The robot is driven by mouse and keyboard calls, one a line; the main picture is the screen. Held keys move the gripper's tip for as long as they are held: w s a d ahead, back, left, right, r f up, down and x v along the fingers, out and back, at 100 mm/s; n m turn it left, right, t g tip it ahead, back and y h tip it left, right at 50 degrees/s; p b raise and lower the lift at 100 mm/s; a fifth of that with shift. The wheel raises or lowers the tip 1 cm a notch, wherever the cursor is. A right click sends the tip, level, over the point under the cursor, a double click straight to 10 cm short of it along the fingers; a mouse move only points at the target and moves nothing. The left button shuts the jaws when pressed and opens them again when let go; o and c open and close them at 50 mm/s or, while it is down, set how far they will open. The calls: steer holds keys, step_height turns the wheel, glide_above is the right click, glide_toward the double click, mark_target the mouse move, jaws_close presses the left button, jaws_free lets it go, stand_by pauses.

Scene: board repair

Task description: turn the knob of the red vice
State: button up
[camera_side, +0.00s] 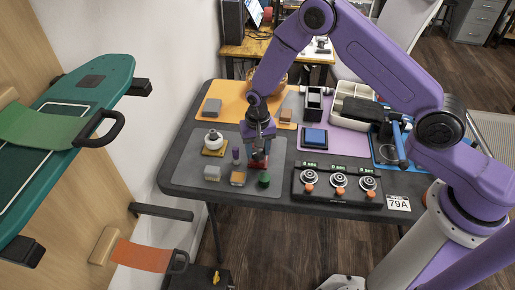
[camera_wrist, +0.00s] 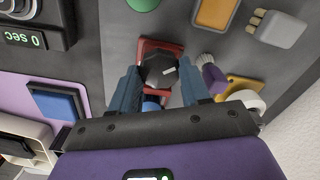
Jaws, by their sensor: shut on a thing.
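The red vice (camera_side: 258,164) is on the grey mat (camera_side: 195,180) in the side view, mostly hidden behind my gripper (camera_side: 260,152). In the wrist view the red vice (camera_wrist: 147,44) lies beneath my gripper (camera_wrist: 160,72). Its dark knob (camera_wrist: 157,66), with a light mark on top, sits between my two fingers. The fingers are shut on the knob, one on each side. A small blue part (camera_wrist: 152,99) shows below the knob in the wrist view; what it belongs to is unclear.
A green round piece (camera_side: 264,179), an orange-topped block (camera_side: 238,178) and a purple-handled brush (camera_wrist: 214,78) stand close to the vice. A white round part on a yellow base (camera_side: 213,142) is to the left. A panel with several dials (camera_side: 338,182) is to the right.

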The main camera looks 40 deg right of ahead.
mark_target(258, 152)
steer(key=m, duration=0.5)
steer(key=shift+s+m, duration=0.1)
steer(key=shift+m, duration=0.3)
stand_by(0.4)
steer(key=o, duration=1.1)
steer(key=shift+c, duration=0.2)
step_height(258, 152, up, 17)
steer(key=shift+r, duration=0.2)
